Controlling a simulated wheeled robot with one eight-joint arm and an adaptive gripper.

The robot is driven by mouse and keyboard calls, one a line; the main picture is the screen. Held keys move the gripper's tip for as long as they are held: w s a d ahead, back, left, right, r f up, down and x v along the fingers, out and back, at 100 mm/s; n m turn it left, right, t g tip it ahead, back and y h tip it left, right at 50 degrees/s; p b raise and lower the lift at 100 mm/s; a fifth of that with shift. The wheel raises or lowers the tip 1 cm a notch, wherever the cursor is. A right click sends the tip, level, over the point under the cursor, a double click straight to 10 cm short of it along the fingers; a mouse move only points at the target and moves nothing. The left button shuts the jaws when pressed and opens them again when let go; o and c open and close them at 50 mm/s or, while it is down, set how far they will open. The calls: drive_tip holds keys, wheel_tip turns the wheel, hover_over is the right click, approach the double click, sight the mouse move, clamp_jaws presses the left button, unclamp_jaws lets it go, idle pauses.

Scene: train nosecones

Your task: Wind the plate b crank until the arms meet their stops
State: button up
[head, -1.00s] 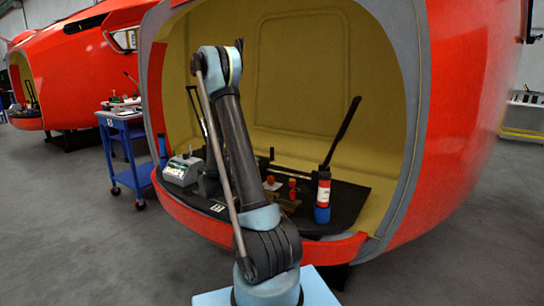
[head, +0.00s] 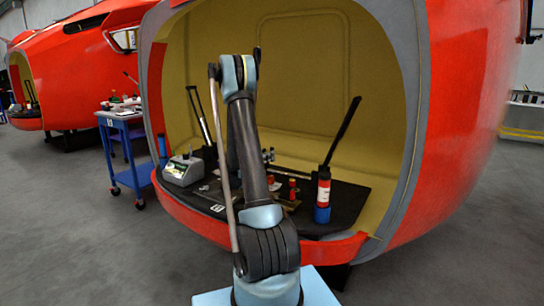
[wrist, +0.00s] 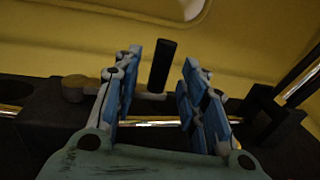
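In the wrist view, a crank with an upright black handle (wrist: 162,66) stands on a pale metal arm (wrist: 150,96). My gripper (wrist: 160,78) is open, with one blue-padded finger on each side of the handle in the picture. Gaps show on both sides, so the fingers do not appear to touch it. In the head view, a dark plate (head: 335,196) lies on the nosecone floor, with a small white label (head: 217,208) at its front left. My arm hides the gripper and crank there. Whether the arms are at their stops cannot be told.
A red-and-blue cylinder (head: 323,190) and a long black lever (head: 343,130) stand at the plate's right. A grey box (head: 183,171) sits at the left. A red nosecone rim (head: 300,248) borders the front. A blue cart (head: 128,150) stands outside left.

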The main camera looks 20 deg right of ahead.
drive_tip(key=shift+x, duration=2.4)
drive_tip(key=shift+c, duration=0.6)
clamp_jaws()
